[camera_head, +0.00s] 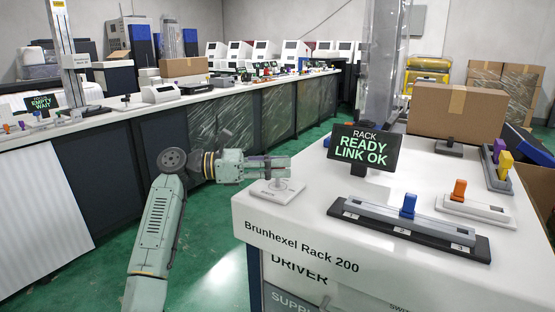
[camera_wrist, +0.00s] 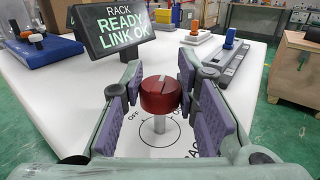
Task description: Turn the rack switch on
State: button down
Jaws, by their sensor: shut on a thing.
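In the head view the fingers mostly hide the knob. The rack display (camera_head: 365,147) reads "RACK READY LINK OK"; it also shows in the wrist view (camera_wrist: 118,30).
A rail with a blue slider (camera_head: 408,205) and a smaller unit with an orange lever (camera_head: 459,189) lie right on the white counter (camera_head: 310,230). A cardboard box (camera_head: 455,112) stands behind. A long bench (camera_head: 220,98) with machines runs along the left, across green floor.

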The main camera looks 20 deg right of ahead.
jog(key=m+g+y+p, duration=0.2)
jog(key=m+g+p, duration=0.1)
jog(key=g+p, duration=0.1)
jog(key=shift+r+g, duration=0.15)
jog(key=shift+g, duration=0.35)
jog(key=shift+m+g+y+p, duration=0.4)
jog(key=shift+m+y+p, duration=0.1)
jog(key=shift+p, duration=0.1)
jog(key=shift+f+m+g+y+p, duration=0.3)
jog(key=shift+g+p, duration=0.1)
jog(key=c, duration=1.2)
grip_release()
jog(key=shift+f+t+b, duration=0.15)
jog(key=shift+t+b, duration=0.25)
jog(key=shift+b, duration=0.4)
